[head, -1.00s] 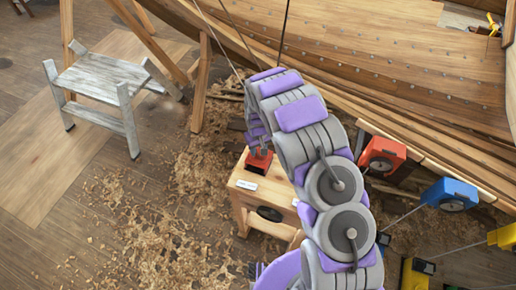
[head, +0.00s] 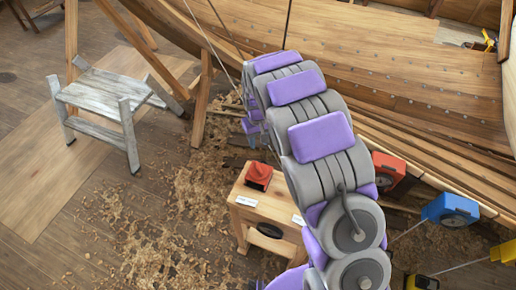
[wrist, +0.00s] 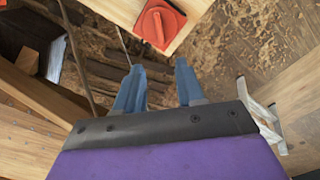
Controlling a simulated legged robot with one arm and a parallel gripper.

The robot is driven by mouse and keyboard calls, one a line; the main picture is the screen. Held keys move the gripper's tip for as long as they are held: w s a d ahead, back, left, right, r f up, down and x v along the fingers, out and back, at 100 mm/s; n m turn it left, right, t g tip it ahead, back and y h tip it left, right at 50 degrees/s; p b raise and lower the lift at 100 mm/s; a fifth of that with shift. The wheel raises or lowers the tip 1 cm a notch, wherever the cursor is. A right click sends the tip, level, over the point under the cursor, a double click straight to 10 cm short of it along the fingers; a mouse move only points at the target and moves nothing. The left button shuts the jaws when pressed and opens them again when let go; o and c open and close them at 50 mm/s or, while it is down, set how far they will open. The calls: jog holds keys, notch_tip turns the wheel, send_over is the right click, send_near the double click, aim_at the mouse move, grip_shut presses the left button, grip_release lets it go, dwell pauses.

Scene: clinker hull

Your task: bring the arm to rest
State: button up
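My gripper (wrist: 159,68) shows in the wrist view as two blue fingers standing apart with nothing between them. Below them in that view lie the shaving-covered floor and a strip of wood. In the head view my grey and purple arm reaches up and left toward the hull, and its far end is mostly hidden behind its own links. A red block with a round top (head: 259,176) sits on a small wooden bench (head: 248,200), apart from my gripper. The block also shows at the top of the wrist view (wrist: 162,22).
The planked hull (head: 400,75) fills the back right, propped by wooden struts. A grey step stool (head: 98,95) stands at left. Red (head: 389,172) and blue (head: 450,208) boxes with cables lie at right. The floor at left is open, with shavings.

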jog(key=shift+r, duration=0.65)
jog(key=s+d+r+m+b, duration=0.2)
jog(key=s+d+r, duration=0.35)
jog(key=s, duration=0.25)
jog(key=s+d+r+m+b, duration=0.1)
jog(key=s+d+r+b, duration=0.1)
jog(key=s+d+r, duration=0.5)
jog(key=s+d+f+m+g+b, duration=0.1)
jog(key=s+d, duration=0.1)
jog(key=s, duration=1)
jog(key=s+d+f+m+b, duration=0.1)
jog(key=s+b, duration=0.1)
jog(key=s, duration=1.1)
jog(key=shift+d+g, duration=0.4)
